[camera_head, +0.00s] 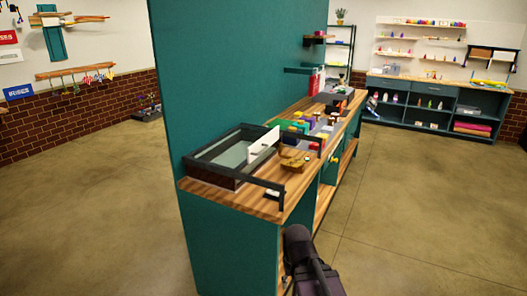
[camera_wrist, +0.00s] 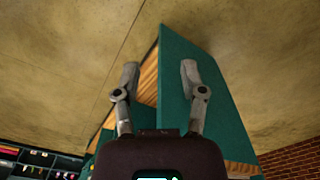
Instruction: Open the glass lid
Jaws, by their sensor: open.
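A dark-framed case with a glass lid (camera_head: 232,155) sits at the near end of the wooden counter in the head view, against the teal partition. The glass looks pale and the dark frame runs along its edges; I cannot tell whether the lid is fully down. My gripper (camera_wrist: 159,70) is open and empty in the wrist view, its two grey fingers spread apart over the teal counter end. In the head view my dark arm is low in front of the counter, apart from the case. The lid does not show clearly in the wrist view.
The wooden counter (camera_head: 232,201) has a bare front strip. A white panel (camera_head: 263,147) stands by the case, with a wooden piece (camera_head: 294,163) and several colourful items beyond. The teal partition (camera_head: 235,70) rises behind. Open floor (camera_head: 420,220) lies to the right.

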